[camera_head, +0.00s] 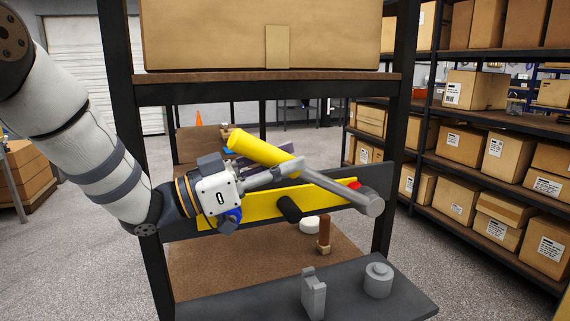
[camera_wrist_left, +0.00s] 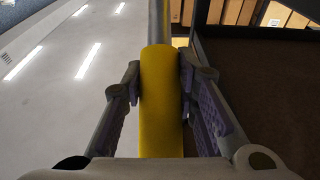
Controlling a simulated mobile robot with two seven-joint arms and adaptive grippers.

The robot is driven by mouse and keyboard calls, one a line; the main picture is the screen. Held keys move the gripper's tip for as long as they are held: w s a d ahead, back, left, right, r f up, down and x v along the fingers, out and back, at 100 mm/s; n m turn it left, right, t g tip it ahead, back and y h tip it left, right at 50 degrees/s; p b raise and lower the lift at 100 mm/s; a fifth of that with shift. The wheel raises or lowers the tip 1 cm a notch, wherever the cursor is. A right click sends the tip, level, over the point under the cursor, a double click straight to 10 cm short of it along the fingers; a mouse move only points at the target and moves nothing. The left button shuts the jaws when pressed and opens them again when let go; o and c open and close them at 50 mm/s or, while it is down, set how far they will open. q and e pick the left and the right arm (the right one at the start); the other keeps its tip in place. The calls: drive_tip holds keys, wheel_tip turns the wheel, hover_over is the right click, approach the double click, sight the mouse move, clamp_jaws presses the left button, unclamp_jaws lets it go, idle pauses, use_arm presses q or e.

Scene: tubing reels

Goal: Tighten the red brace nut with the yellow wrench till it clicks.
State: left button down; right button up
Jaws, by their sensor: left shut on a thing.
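The yellow wrench has a thick yellow handle (camera_head: 255,147) and a grey shaft that runs down to the right to a grey round head (camera_head: 370,204). My left gripper (camera_head: 283,169) is shut on the handle, which also shows between its two fingers in the left wrist view (camera_wrist_left: 162,105). My right gripper is not in view.
A black rack post (camera_head: 388,235) stands close to the wrench head. A large carton (camera_head: 210,35) sits on the shelf above. A black peg (camera_head: 289,208) sticks out of the bar. A grey shelf (camera_head: 345,305) below carries a grey clip-like block (camera_head: 313,293) and a round grey piece (camera_head: 378,282).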

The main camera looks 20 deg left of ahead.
use_arm(q)
drive_tip(key=shift+w+a+r, duration=0.2)
drive_tip(key=shift+w+a, duration=0.55)
drive_tip(key=shift+w, duration=0.2)
idle(0.3)
drive_tip(key=w+d+r+g+y, duration=0.4)
drive_tip(key=w+d+r+y, duration=0.2)
drive_tip(key=d+r, duration=0.3)
drive_tip(key=shift+w+d+r+g+b, duration=0.15)
drive_tip(key=shift+w+d+g+b, duration=0.1)
drive_tip(key=shift+w+g+b, duration=0.15)
idle(4.0)
drive_tip(key=shift+r, duration=0.1)
